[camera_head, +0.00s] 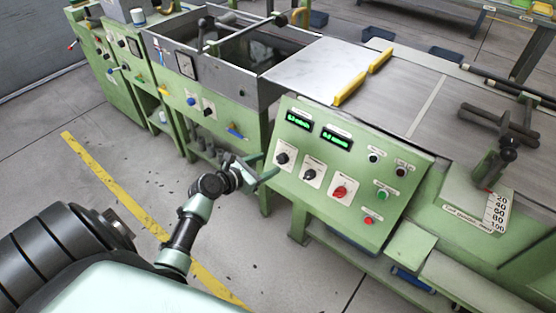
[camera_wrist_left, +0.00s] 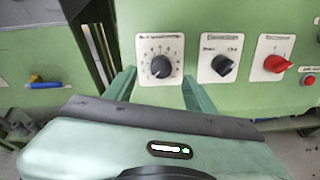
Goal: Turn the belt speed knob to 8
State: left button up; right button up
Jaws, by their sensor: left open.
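The belt speed knob appears to be the round black knob on a white dial plate at the left of the green control panel (camera_head: 340,205); its label is too blurred to read for certain. The knob (camera_head: 282,158) also shows in the left wrist view (camera_wrist_left: 160,67), with small numerals around it. My left gripper (camera_head: 262,172) is open just left of the panel. In the left wrist view its two green fingers (camera_wrist_left: 155,90) stand on either side of the dial plate's lower part, apart from the knob as far as I can tell. My right gripper is not in view.
Right of the knob are a black selector (camera_head: 309,174) and a red switch (camera_head: 340,191). Two green-lit displays (camera_head: 336,138) sit above, and several push buttons (camera_head: 382,195) at right. A grey tank (camera_head: 225,60) stands behind left; open floor lies left of the panel.

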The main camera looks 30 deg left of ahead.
aim_at(280, 159)
pick_arm(q)
jog(key=b+x, duration=0.1)
jog(key=x, duration=0.4)
jog(key=shift+w+d+f, duration=0.1)
jog(key=shift+w+f, duration=0.1)
jog(key=shift+w+d+f, duration=0.1)
jog(key=shift+w+f, duration=0.05)
jog(key=shift+w, duration=0.35)
grip_shut()
